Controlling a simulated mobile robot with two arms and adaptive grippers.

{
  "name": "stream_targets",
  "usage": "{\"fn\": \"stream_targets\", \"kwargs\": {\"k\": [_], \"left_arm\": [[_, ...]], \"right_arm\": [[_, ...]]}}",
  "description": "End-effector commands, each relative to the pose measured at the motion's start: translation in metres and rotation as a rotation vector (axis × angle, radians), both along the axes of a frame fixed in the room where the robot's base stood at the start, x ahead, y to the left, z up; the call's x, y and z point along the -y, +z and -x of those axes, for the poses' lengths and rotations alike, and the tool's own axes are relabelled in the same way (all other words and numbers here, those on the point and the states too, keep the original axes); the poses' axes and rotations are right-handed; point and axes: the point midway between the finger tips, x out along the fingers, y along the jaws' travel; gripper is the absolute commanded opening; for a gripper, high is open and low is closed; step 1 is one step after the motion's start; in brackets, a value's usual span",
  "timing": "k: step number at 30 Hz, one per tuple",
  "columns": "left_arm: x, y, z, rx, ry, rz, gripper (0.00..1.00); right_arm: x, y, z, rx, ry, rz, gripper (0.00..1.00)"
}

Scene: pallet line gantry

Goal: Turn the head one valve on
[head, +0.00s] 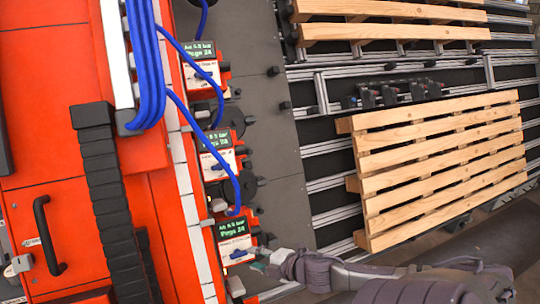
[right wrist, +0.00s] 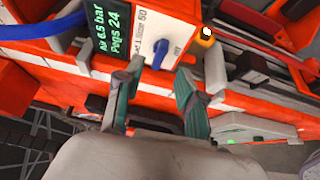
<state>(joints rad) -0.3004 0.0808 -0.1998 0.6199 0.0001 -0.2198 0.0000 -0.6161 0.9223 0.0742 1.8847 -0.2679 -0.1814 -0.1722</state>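The valve is a blue knob (right wrist: 160,54) on the white front plate of a red head box (right wrist: 170,22), in the right wrist view. The box's dark display reads about 6.5 bar and Pegs 24. In the head view this box (head: 235,238) is the lowest of three alike, and its knob shows small and dark. My right gripper (right wrist: 159,72) has its two green-grey fingers apart, one to each side just below the knob, with nothing between them. Whether a finger touches the knob I cannot tell. The right gripper (head: 268,262) reaches the box from the right in the head view. My left gripper is not in view.
Two similar boxes, a middle one (head: 213,158) and an upper one (head: 203,72), stand above it with blue hoses (head: 196,114) looping close by. A yellow part with a white light (right wrist: 206,36) is right of the knob. A wooden pallet (head: 440,165) lies on the right.

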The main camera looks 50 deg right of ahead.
Motion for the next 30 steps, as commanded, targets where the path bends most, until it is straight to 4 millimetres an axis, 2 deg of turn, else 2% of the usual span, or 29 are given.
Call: {"fn": "stream_targets", "kwargs": {"k": [3, 11, 30], "left_arm": [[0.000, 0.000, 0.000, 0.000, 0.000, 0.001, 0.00], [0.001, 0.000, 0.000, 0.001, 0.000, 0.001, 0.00], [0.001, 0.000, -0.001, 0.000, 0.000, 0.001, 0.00]], "right_arm": [[0.000, 0.007, 0.021, -0.004, 0.000, -0.001, 0.39], [0.001, 0.020, 0.047, -0.002, 0.000, -0.001, 0.39], [0.002, 0.024, 0.051, 0.000, 0.001, 0.000, 0.39]]}}
